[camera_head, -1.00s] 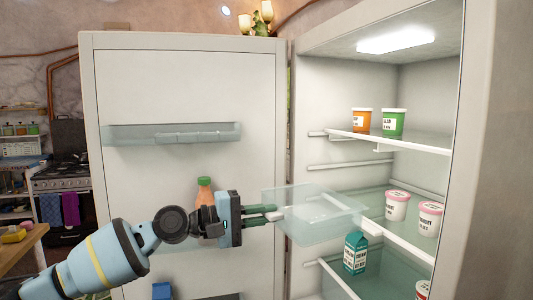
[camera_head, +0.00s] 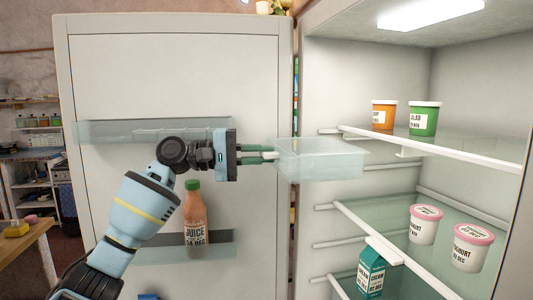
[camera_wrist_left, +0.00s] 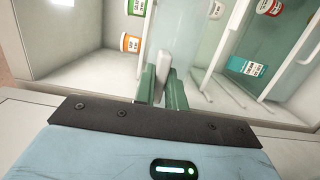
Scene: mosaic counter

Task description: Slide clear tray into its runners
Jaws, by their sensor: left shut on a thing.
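The clear tray (camera_head: 325,163) is a shallow see-through box held level in the air in front of the open fridge, at the left of its opening. My left gripper (camera_head: 270,155) is shut on the tray's near end, its green fingers gripping a grey tab. In the left wrist view the tab (camera_wrist_left: 163,65) sits between the fingers, with the tray (camera_wrist_left: 190,35) stretching away beyond. Pale runner bars show inside, one on the left wall (camera_head: 335,243) and one at the right (camera_head: 465,206). The tray hides part of the left wall. My right gripper is out of view.
The upper shelf (camera_head: 470,152) holds an orange tub (camera_head: 383,115) and a green tub (camera_head: 423,120). Lower down stand two pink-lidded yoghurts (camera_head: 424,226) and a teal carton (camera_head: 372,272). The open door (camera_head: 180,75) with a juice bottle (camera_head: 194,225) is behind my left arm.

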